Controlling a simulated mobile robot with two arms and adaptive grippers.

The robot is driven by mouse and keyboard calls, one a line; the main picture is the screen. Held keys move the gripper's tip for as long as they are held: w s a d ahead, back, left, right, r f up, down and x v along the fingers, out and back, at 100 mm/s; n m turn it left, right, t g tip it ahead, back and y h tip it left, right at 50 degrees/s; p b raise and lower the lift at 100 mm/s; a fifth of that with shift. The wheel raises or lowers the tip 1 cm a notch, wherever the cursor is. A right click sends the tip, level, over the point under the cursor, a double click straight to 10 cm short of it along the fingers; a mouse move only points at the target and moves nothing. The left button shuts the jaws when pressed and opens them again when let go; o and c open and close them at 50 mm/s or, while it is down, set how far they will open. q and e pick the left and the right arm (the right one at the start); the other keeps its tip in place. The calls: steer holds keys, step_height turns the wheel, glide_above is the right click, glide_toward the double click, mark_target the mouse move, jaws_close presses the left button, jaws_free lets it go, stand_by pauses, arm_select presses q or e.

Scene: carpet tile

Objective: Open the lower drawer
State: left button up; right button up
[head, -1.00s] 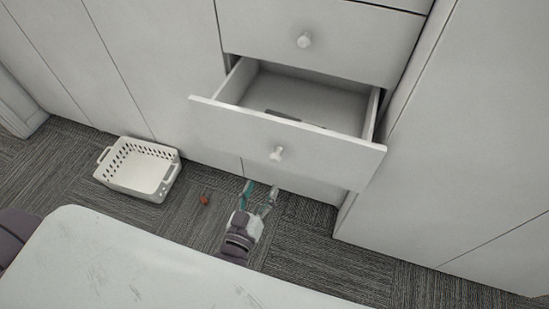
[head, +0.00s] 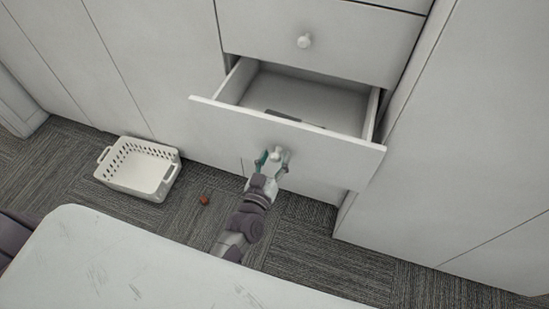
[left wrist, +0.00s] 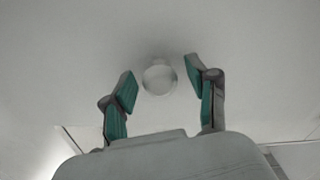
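The lower drawer (head: 330,150) stands pulled out from the white cabinet, with its inside showing from above. Its round white knob (left wrist: 160,79) is in the middle of the front panel. My left gripper (head: 273,158) is at the knob in the head view. In the left wrist view its two green-padded fingers (left wrist: 160,88) are spread on either side of the knob, with gaps between pads and knob. A dark flat item (head: 283,115) lies in the drawer. My right gripper is not in view.
A closed drawer (head: 345,40) with a knob is above. A white basket (head: 140,168) and a small red-brown object (head: 204,200) are on the carpet at left. A pale marble-like tabletop (head: 130,265) fills the lower left. Carpet at lower right is free.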

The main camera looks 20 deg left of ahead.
arm_select(q)
jaws_close()
steer(key=s+p, duration=0.3)
steer(key=s, duration=0.6)
steer(key=shift+a, duration=0.15)
steer(key=shift+o, duration=1)
jaws_free()
